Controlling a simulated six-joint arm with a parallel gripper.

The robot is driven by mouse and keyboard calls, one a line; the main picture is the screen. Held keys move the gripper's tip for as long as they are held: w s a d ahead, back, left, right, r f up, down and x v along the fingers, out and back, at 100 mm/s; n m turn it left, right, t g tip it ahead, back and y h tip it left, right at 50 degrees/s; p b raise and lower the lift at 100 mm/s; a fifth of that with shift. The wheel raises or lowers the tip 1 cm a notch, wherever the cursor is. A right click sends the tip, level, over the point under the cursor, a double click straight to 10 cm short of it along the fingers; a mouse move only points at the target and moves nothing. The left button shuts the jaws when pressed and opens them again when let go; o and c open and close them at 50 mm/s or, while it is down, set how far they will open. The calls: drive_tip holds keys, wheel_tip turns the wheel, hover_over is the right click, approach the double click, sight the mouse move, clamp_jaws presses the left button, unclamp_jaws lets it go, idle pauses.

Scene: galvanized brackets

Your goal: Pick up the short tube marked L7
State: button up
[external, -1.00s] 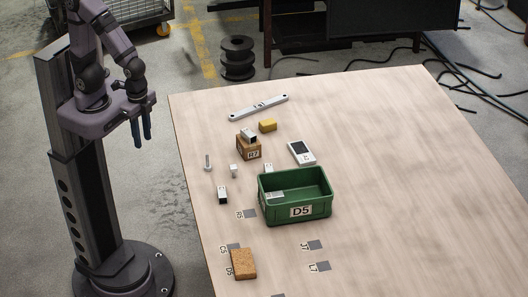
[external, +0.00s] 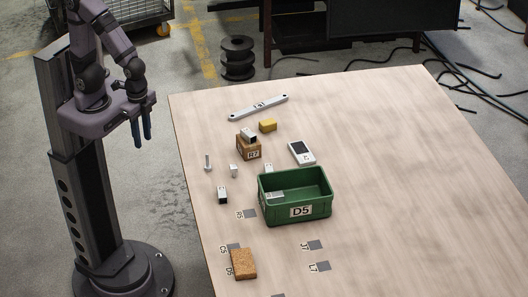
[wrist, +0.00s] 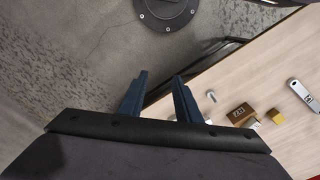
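Several short grey metal tubes are on the table in the external view. One tube (external: 222,195) lies left of the green bin, a small one (external: 234,170) stands above it, and another (external: 268,168) is partly hidden behind the bin. A metal piece (external: 275,195) shows inside the green bin marked D5 (external: 327,207).
A long metal bar (external: 258,107), yellow block (external: 268,125), white handheld device (external: 301,153), bolt (external: 208,163) and cork-coloured block (external: 243,264) lie on the table (external: 420,180). Several labelled grey patches are at the front. The right side of the table is clear.

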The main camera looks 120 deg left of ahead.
drive_tip(key=o, duration=1)
drive_tip(key=shift+c, duration=0.2)
drive_tip(key=shift+w, duration=0.1)
drive_tip(key=n+t+y+b, duration=0.35)
drive_tip(key=n+b, duration=0.45)
drive_tip(key=b, duration=0.7)
approach(267, 169)
drive_tip(key=a+f, duration=0.1)
drive_tip(key=shift+h, duration=0.35)
drive_tip(key=shift+p+x, duration=0.7)
drive_tip(key=shift+x, duration=3)
